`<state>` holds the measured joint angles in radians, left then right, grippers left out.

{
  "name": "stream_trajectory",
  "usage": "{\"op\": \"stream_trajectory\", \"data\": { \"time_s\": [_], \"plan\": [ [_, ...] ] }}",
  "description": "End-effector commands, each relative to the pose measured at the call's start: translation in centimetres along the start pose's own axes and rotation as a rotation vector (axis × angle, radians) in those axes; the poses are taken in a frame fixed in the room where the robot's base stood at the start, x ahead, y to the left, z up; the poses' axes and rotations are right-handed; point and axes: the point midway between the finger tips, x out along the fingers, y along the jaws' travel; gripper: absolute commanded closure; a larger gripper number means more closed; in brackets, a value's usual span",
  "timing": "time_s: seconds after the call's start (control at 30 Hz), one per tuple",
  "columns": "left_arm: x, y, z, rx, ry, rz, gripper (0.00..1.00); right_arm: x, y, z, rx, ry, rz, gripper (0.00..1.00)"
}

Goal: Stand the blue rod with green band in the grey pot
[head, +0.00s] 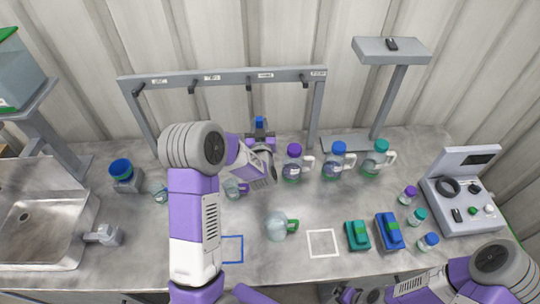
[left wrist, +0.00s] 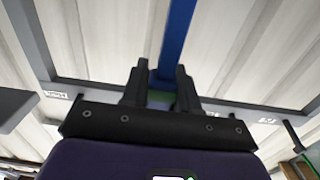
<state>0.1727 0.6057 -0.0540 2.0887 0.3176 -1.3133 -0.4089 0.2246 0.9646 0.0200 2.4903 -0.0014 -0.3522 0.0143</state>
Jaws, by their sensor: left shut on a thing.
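My left gripper (head: 261,137) is at the back of the counter, in front of the grey rack. In the left wrist view its fingers (left wrist: 160,88) are shut on the blue rod (left wrist: 179,38) at a green band (left wrist: 160,98). The rod extends upward from the fingers; its far end is out of that view. In the head view only a short blue piece of the rod (head: 259,122) shows above the gripper. I cannot make out the grey pot for certain. My right gripper (head: 348,294) is partly visible at the bottom edge; its jaw state is unclear.
A grey rack (head: 230,77) with hooks stands behind the gripper. Several capped jugs (head: 337,160) stand close to its right. A blue cup on a grey block (head: 127,184) is near the sink (head: 45,210). A clear mug (head: 277,228) stands in front.

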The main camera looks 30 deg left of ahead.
Motion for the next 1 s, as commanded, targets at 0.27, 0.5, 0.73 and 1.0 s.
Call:
{"op": "stream_trajectory", "data": {
  "time_s": [0.27,0.5,0.73,1.0],
  "plan": [
    [0.0,0.0,5.1,0.001,-0.006,0.0,1.0,0.2,0.1,0.1,0.001,-0.001,0.0,0.0],
    [-0.1,0.0,7.6,0.001,-0.005,0.001,1.0,0.3,0.1,0.0,0.0,-0.001,0.0,0.0],
    [0.0,0.0,9.8,-0.001,-0.001,0.0,1.0,0.4,0.2,0.0,0.0,0.0,0.0,0.0],
    [0.0,0.0,9.9,-0.001,-0.001,0.0,1.0,0.5,0.2,0.0,0.0,0.0,0.0,0.0]
  ]
}}
